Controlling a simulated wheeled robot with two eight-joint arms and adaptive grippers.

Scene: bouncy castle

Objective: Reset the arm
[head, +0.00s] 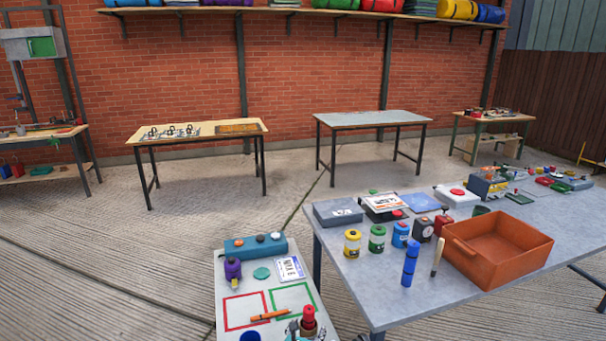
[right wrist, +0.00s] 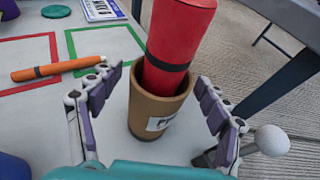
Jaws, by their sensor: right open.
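My right gripper (right wrist: 158,82) is open in the right wrist view, one purple-padded finger on each side of a brown cup (right wrist: 150,115) with a white label. A red cylinder (right wrist: 180,40) with a dark band stands tilted in the cup. The fingers look apart from the cup. In the head view the red cylinder (head: 308,315) shows at the bottom edge of the small table, and only a little of my right gripper (head: 294,329) shows beside it. My left gripper is not in view.
The small table (head: 232,290) has red and green outlined squares, an orange marker (head: 270,315), a purple bottle (head: 233,272) and a blue box (head: 255,246). To the right, a grey table (head: 360,295) carries an orange bin (head: 497,247), several canisters and a blue bottle (head: 410,262).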

